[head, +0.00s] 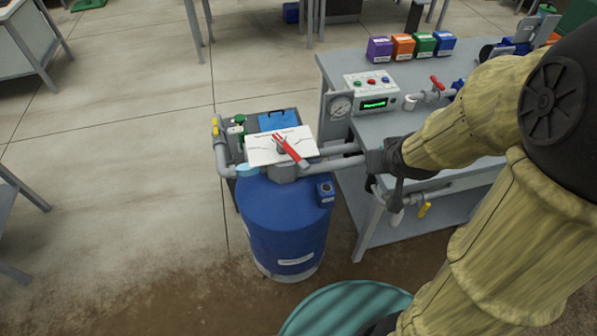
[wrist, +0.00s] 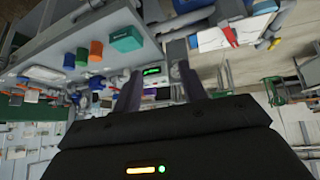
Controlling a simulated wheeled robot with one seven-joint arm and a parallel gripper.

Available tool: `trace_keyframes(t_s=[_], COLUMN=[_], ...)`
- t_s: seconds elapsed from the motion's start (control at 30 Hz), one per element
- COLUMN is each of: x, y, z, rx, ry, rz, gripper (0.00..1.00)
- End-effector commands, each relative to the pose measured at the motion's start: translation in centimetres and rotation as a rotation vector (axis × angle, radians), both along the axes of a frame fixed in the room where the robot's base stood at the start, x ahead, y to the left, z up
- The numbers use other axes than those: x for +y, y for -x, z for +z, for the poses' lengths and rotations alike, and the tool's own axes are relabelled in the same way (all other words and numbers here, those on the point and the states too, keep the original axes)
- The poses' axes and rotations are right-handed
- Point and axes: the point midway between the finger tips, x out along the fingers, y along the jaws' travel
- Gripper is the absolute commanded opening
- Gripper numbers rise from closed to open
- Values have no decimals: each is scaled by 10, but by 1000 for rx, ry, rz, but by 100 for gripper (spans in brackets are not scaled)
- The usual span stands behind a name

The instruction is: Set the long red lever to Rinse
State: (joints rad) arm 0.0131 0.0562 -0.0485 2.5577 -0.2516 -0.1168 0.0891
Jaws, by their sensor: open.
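The long red lever (head: 291,151) sits on a white label plate (head: 262,150) above the blue tank. Its long end points to the lower right in the head view, over the plate's front edge. The plate's lettering is too small to read, so I cannot tell which label it points at. The lever also shows in the wrist view (wrist: 229,34) at the upper right. My gripper (wrist: 157,88) is open, with two dark fingers apart and nothing between them. In the head view it is at the end of my arm, right of the lever and clear of it.
The blue tank (head: 283,229) stands under the plate, with grey pipes (head: 342,149) running right to the bench (head: 385,122). The bench carries a gauge (head: 341,106), a control box (head: 372,90), a smaller red-handled valve (head: 437,83) and coloured boxes. Floor left of the tank is clear.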

Motion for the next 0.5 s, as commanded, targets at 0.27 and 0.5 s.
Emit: trace_keyframes(t_s=[0.27, 0.5], x=[6, 19], y=[-35, -55], z=[-64, -103], rx=[-207, -375], ry=[-16, -56], rz=[89, 181], gripper=[42, 42])
